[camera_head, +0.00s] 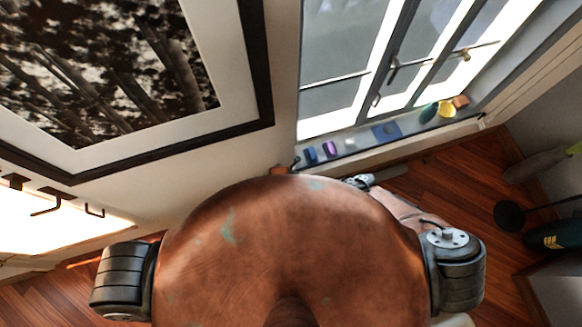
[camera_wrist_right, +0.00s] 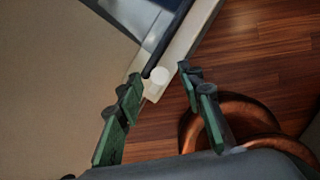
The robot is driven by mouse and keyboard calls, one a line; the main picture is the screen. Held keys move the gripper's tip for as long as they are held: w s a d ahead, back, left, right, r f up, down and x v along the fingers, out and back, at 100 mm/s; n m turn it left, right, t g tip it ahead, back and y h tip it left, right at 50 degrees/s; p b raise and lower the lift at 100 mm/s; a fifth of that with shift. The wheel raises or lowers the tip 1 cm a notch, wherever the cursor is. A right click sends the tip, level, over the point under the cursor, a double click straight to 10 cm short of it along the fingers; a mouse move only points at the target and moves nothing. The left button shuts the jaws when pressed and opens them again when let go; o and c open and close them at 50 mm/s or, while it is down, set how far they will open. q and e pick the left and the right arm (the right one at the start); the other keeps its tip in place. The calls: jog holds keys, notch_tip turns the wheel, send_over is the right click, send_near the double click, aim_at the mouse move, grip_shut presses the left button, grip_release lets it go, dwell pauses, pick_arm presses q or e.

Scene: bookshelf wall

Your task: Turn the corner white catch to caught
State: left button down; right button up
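A small white round piece (camera_wrist_right: 159,76), which looks like the white catch, sits at the corner end of a pale sill or frame edge in the right wrist view. My right gripper (camera_wrist_right: 160,78) is open, with its green-padded fingers wide apart. In that view the white piece shows between the fingertips; I cannot tell the gap in depth or whether they touch. The way the catch is turned is too small to tell. In the head view my own body hides the area below the window, and I cannot make out the catch. My left gripper is not in view.
A tall window (camera_head: 390,55) with dark handles stands at upper right in the head view. Its sill (camera_head: 350,143) holds several small items, including a yellow cup (camera_head: 447,109) and a blue block (camera_head: 386,132). A framed picture (camera_head: 95,70) hangs at left. Wooden floor (camera_head: 440,185) lies below.

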grip_shut()
jog(key=shift+a, duration=0.1)
dwell(0.4)
jog(key=shift+f+m, duration=0.1)
jog(key=shift+m, duration=0.2)
jog(key=m+g+h+b, duration=0.1)
jog(key=m+b, duration=0.2)
jog(key=m, duration=0.1)
jog(key=shift+a+f, duration=0.1)
jog(key=shift+a, duration=0.05)
jog(key=shift+w+m+g+h+b, duration=0.1)
jog(key=shift+m+g+h+b, duration=0.25)
jog(key=shift+m+b, duration=0.55)
jog(key=shift+w+m+g+h+b, duration=0.1)
jog(key=shift+m+g+h+b, duration=0.3)
jog(key=shift+m, duration=0.8)
grip_release()
